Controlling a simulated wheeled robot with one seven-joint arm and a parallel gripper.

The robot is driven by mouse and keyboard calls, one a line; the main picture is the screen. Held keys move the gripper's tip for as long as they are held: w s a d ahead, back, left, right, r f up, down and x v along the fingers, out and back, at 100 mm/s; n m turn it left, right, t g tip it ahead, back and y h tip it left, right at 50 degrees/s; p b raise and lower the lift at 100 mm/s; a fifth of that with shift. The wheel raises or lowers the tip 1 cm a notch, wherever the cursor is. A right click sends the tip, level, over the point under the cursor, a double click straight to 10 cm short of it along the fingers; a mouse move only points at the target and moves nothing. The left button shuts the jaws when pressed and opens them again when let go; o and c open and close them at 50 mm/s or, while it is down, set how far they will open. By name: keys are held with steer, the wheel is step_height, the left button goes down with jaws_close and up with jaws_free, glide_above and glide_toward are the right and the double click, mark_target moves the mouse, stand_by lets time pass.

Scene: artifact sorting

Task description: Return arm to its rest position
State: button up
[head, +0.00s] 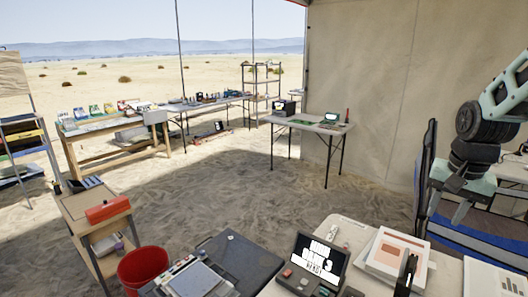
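My arm comes in from the right edge of the head view, with pale green links and dark joints. My gripper (450,206) hangs at its end, fingertips pointing down. The two fingers look apart, with nothing visible between them. It is above and behind the near table's right part, in front of a blue folding panel or cot. The upper part of the arm is cut off by the picture edge.
The near table (340,228) holds a screen device (318,258), papers (398,252) and a dark cup of pens (405,275). A red bucket (142,268) stands left. Another table (308,122) stands by the tent wall. Sandy ground (235,185) between is clear.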

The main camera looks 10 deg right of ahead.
steer(key=a+f+n+b, duration=0.2)
steer(key=a+n, duration=0.3)
steer(key=a, duration=0.7)
steer(key=s+a+f+n+b, duration=0.2)
steer(key=s+a+n, duration=0.4)
steer(key=s+a, duration=0.2)
steer(key=s+a+f+n+g+y+b, duration=0.1)
steer(key=s+a+f+n, duration=0.2)
steer(key=s+a+n, duration=0.3)
steer(key=s+a, duration=0.3)
steer(key=a, duration=0.4)
steer(key=shift+s+a+f+g+b, duration=0.15)
steer(key=shift+s+f+g+b, duration=0.15)
steer(key=shift+f+b, duration=0.05)
